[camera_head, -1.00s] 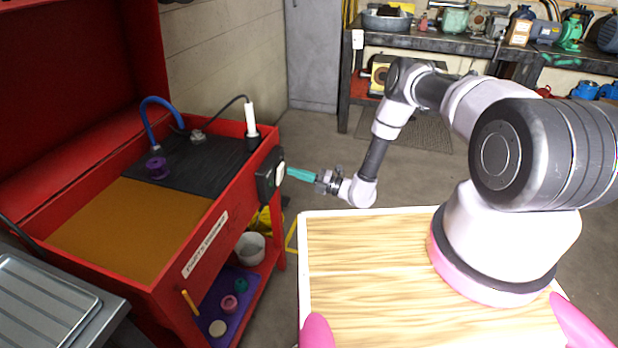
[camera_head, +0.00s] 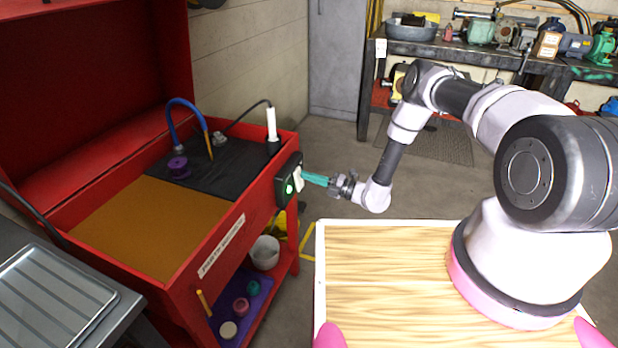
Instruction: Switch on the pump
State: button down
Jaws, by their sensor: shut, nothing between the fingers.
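The pump's black switch box (camera_head: 284,188) is on the right end of the red parts washer (camera_head: 230,240). It has a white plate (camera_head: 298,179) and a lit green light (camera_head: 289,188). My gripper (camera_head: 306,178), with teal fingers, is shut and empty, its tips at the white plate. I cannot tell whether they touch it. The blue hose (camera_head: 186,104) arches over the black mat in the basin. An orange-brown stream (camera_head: 210,146) runs down from its right end.
A purple spool-shaped part (camera_head: 178,167) and a white-handled tool (camera_head: 272,124) are at the basin. A white bucket (camera_head: 265,253) stands below. A grey workbench (camera_head: 460,53) with motors is behind. My wooden deck fills the front right.

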jog(key=s+d+r, duration=0.1)
jog(key=s+d, duration=0.1)
jog(key=d, duration=0.4)
jog(key=s+d+r, duration=0.1)
jog(key=s+d, duration=0.1)
jog(key=d, duration=0.4)
jog(key=shift+s+d, duration=0.3)
jog(key=shift+d, duration=0.1)
jog(key=s+d+r+n+g+h, duration=0.1)
jog(key=s+r+n+g+h, duration=0.3)
jog(key=r+n, duration=0.85)
jog(key=w+d+r+n+g+h, duration=0.1)
jog(key=r+n+g, duration=0.55)
jog(key=r, duration=1.15)
jog(key=s+d+r+n+t+h, duration=0.5)
jog(key=s+r+n, duration=0.3)
jog(key=s+r, duration=0.2)
jog(key=s+d+r+n+t+h, duration=0.6)
jog(key=s+d+r+n, duration=0.2)
jog(key=r, duration=0.5)
jog(key=shift+s+d+r+n, duration=0.15)
jog(key=shift+s+n, duration=0.25)
jog(key=shift+s, duration=0.65)
